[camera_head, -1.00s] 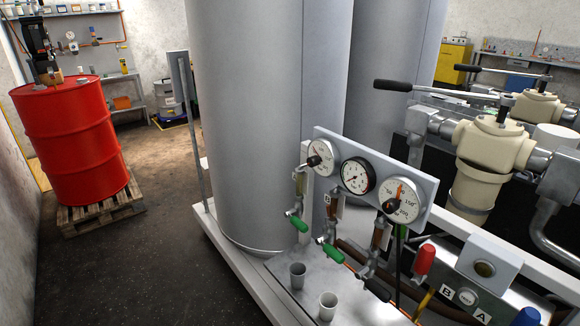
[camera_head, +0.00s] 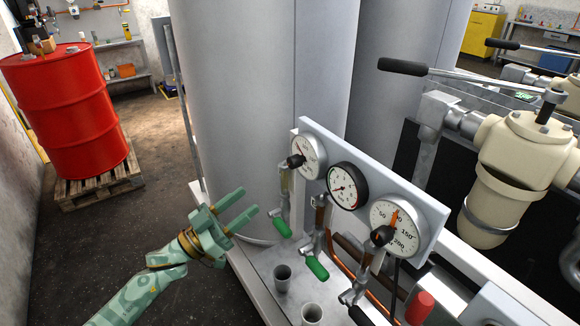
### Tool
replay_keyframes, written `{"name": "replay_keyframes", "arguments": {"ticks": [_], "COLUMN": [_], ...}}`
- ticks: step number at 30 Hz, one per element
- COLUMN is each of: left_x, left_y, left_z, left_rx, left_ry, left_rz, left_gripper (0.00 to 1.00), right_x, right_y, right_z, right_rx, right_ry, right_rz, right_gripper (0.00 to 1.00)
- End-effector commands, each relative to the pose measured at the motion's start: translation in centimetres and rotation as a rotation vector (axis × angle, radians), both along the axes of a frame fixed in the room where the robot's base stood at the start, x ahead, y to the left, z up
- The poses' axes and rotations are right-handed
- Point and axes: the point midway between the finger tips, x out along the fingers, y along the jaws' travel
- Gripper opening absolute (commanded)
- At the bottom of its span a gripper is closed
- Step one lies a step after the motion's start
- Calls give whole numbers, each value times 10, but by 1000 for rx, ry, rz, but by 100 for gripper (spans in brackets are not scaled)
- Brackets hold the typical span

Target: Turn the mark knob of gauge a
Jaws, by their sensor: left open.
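Three round gauges are set in a row on a grey panel (camera_head: 430,203). The left gauge (camera_head: 312,162) has a white dial and a black knob (camera_head: 295,161) at its left side. The middle gauge (camera_head: 342,189) has a white face and black rim, with no such knob seen. The right gauge (camera_head: 400,240) has a white dial, an orange pointer and a black knob (camera_head: 382,235). I cannot read which gauge is a. My left gripper (camera_head: 250,201), pale green, is open and empty, left of the panel and apart from it. My right gripper is not in view.
Valves with green handles (camera_head: 281,226) hang below the gauges. Two grey cups (camera_head: 283,281) (camera_head: 312,315) stand on the bench. A big grey cylinder (camera_head: 235,110) rises behind. A red drum (camera_head: 65,115) stands on a pallet at left. Open floor lies between.

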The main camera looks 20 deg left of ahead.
Motion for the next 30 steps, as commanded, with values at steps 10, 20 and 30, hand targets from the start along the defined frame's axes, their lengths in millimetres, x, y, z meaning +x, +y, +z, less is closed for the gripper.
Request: {"name": "replay_keyframes", "arguments": {"ticks": [10,20,30], "left_x": [65,98,101], "left_y": [-50,-76,-78], "left_z": [34,50,52], "left_rx": [-1,0,1], "left_ry": [-3,1,2], "left_rz": [2,3,4], "left_gripper": [48,48,43], "right_x": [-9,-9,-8], "right_y": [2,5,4], "right_z": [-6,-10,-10], "right_rx": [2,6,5], "right_ry": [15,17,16], "right_rz": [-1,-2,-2], "right_gripper": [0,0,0]}}
